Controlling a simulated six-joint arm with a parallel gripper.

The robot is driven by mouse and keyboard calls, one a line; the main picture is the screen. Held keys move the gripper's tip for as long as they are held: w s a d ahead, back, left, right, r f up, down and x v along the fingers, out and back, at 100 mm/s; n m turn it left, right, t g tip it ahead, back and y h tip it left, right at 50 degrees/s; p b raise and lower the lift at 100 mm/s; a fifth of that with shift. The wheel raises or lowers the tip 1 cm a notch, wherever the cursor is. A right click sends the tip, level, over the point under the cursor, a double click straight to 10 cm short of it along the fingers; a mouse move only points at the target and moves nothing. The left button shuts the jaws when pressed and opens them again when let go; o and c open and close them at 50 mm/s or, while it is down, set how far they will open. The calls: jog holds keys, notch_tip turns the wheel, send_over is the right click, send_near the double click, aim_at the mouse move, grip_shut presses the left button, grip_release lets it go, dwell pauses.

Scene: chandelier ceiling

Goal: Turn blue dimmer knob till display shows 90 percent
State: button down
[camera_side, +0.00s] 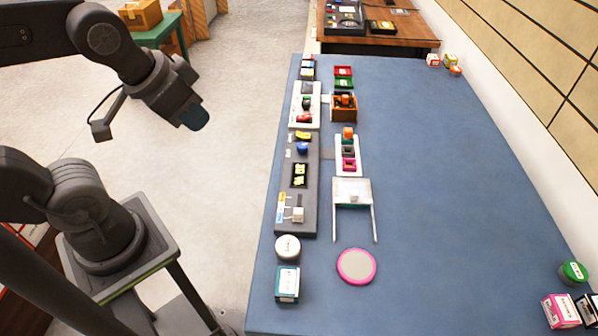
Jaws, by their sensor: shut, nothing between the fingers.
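The blue dimmer knob (302,148) sits on the long grey control panel (285,210) along the left side of the blue table. Small black-and-yellow parts (299,174) lie below the knob on the same panel, and a yellow part (303,135) lies just above it. I cannot tell which of these is the display, and no percentage is readable. My gripper (195,118) is shut and empty. It hangs in the air to the left of the table, well apart from the knob.
A white panel (296,118) with red, green and black parts adjoins the grey panel's far end. A wooden box (345,113), a white wire-legged stand (345,186) and a pink-rimmed disc (357,266) stand to the right. The table's (450,200) right half is mostly clear.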

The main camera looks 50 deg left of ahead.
jog(key=c, duration=1.6)
grip_release()
jog(key=shift+w+r, duration=0.15)
jog(key=shift+w, duration=0.15)
jog(key=o, duration=0.4)
jog(key=w, duration=0.2)
jog(key=w+n+g, duration=0.1)
jog(key=w, duration=0.1)
jog(key=w+a+r+n, duration=0.1)
jog(key=w, duration=0.1)
jog(key=shift+w, duration=0.1)
jog(key=o, duration=0.4)
jog(key=w+a+f+n+g, duration=0.1)
jog(key=w+n, duration=0.1)
jog(key=w, duration=0.6)
jog(key=shift+w+a+f+n+g, duration=0.25)
jog(key=shift+w+a+n+g, duration=0.15)
jog(key=n+g, duration=0.3)
jog(key=n, duration=0.2)
send_over(302, 145)
notch_tip(302, 145, down, 13)
notch_tip(302, 145, down, 13)
jog(key=shift+f, duration=0.1)
jog(key=shift+c, duration=0.2)
jog(key=c, duration=0.9)
